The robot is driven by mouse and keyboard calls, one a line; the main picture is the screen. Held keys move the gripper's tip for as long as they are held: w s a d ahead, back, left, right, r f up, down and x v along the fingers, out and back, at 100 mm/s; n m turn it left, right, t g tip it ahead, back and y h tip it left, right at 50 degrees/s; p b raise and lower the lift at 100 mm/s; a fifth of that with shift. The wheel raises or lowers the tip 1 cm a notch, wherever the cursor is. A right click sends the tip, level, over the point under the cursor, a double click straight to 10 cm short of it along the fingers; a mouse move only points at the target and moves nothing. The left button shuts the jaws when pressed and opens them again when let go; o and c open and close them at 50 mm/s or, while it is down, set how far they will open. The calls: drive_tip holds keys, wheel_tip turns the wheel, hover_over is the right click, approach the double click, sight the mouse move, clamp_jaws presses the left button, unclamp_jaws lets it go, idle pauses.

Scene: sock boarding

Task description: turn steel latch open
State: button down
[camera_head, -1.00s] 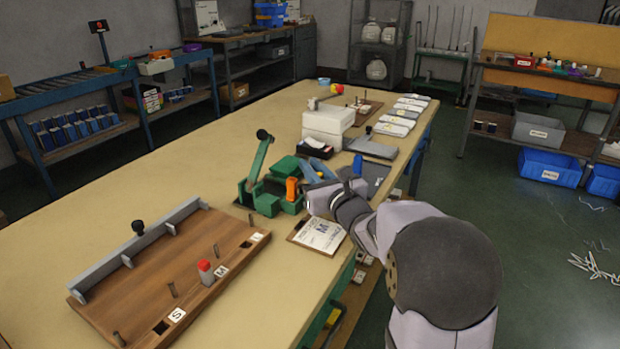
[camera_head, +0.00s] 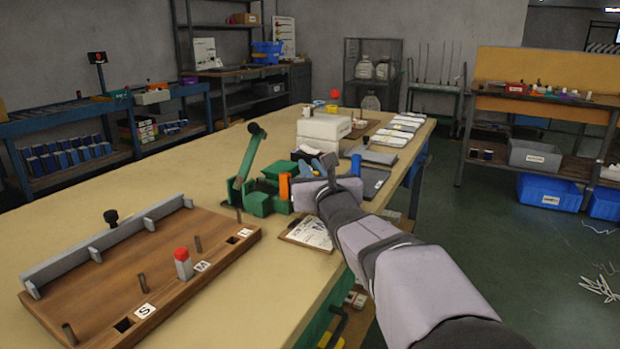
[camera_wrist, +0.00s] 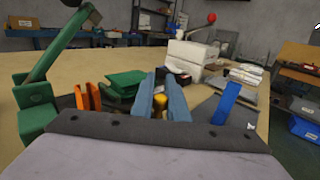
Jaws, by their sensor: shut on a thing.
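My gripper (camera_head: 311,168) reaches over the table just right of the green fixture (camera_head: 258,203), which has a raised green lever with a black knob (camera_head: 256,130) and an orange upright part (camera_head: 284,186). In the wrist view, my gripper's two blue-grey fingers (camera_wrist: 160,98) are close together, with a small yellow part (camera_wrist: 160,104) low between them. The green fixture (camera_wrist: 38,118) and orange part (camera_wrist: 87,98) stand left of the fingers. I cannot make out a steel latch as a separate thing; the fingers and wrist hide the spot where they grip.
A wooden board (camera_head: 110,285) with pegs and size labels lies front left on the table. A clipboard (camera_head: 308,233) lies below my wrist at the table edge. White boxes (camera_head: 325,126), a dark tray (camera_head: 373,184) and packed sheets (camera_head: 398,134) stand beyond. The table's left middle is clear.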

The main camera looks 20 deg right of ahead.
idle(0.4)
drive_tip(key=c, duration=1.7)
unclamp_jaws()
drive_tip(key=shift+c, duration=0.2)
drive_tip(key=shift+s+a, duration=0.2)
drive_tip(key=shift+s, duration=3.5)
drive_tip(key=shift+r, duration=0.1)
